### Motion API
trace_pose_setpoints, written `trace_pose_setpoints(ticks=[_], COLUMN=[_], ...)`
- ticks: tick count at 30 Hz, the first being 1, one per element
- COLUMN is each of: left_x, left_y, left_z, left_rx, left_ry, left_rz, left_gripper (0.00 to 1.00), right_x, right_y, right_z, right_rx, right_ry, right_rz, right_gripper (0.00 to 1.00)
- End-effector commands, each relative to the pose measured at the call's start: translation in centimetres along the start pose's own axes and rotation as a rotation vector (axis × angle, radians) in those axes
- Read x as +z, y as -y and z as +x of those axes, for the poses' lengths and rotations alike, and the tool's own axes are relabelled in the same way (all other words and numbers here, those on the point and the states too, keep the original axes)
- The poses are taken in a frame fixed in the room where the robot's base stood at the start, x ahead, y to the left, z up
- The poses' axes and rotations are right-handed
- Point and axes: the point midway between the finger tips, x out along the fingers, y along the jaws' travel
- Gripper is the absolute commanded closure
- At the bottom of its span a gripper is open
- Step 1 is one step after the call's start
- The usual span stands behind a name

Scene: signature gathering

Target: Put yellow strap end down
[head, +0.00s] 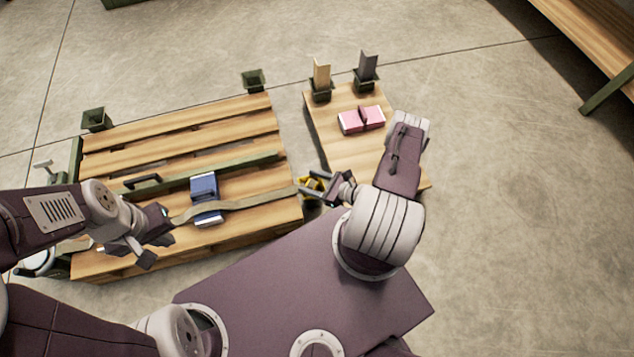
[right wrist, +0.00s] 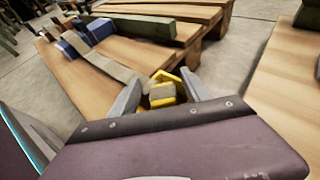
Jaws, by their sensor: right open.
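The yellow strap end (head: 313,184) is at the right edge of the slatted wooden platform, and it also shows in the right wrist view (right wrist: 163,92). A tan strap (head: 245,204) runs from it across a blue book-like block (head: 205,197) towards the left. My right gripper (head: 327,189) is open, its fingers on either side of the yellow end in the right wrist view (right wrist: 160,98). Whether a finger touches it I cannot tell. My left gripper (head: 157,237) looks open, by the strap's left part at the platform's front; the strap's far left end is partly hidden.
The wooden platform (head: 180,140) has green corner posts and a green bar (head: 222,169). A smaller wooden board (head: 350,150) to the right holds a pink block (head: 361,119) and two upright blocks in green holders. A bench (head: 590,45) stands far right. The floor at right is clear.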

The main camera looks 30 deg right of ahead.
Motion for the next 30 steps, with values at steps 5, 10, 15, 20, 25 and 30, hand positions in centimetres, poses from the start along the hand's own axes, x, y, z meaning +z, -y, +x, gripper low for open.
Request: trace_pose_setpoints(ticks=[5,10,15,20,25,30], left_x=[-0.2,-0.4,-0.5,-0.6,-0.6,-0.6], left_y=[0.0,-0.1,-0.1,-0.1,-0.1,-0.1], left_z=[-1.7,-3.6,-4.9,-5.3,-5.3,-5.3], left_rx=[0.000,0.000,0.000,0.000,0.000,0.000], left_ry=[0.000,0.000,0.000,0.000,0.000,0.000], left_rz=[0.000,0.000,0.000,0.000,0.000,0.000], left_gripper=[1.00,1.00,1.00,1.00,1.00,1.00], right_x=[1.4,1.5,1.3,1.1,1.0,3.7], right_y=[0.2,0.3,0.1,0.1,0.0,-0.4], right_z=[-1.9,-6.2,-10.1,-12.0,-12.5,-12.8], right_rx=[-0.007,-0.011,-0.008,-0.003,0.001,0.184], right_ry=[0.000,0.000,-0.001,0.000,0.000,-0.047], right_rz=[0.005,0.004,0.001,0.000,-0.001,-0.140], right_gripper=[0.44,0.44,0.44,0.44,0.44,0.44])
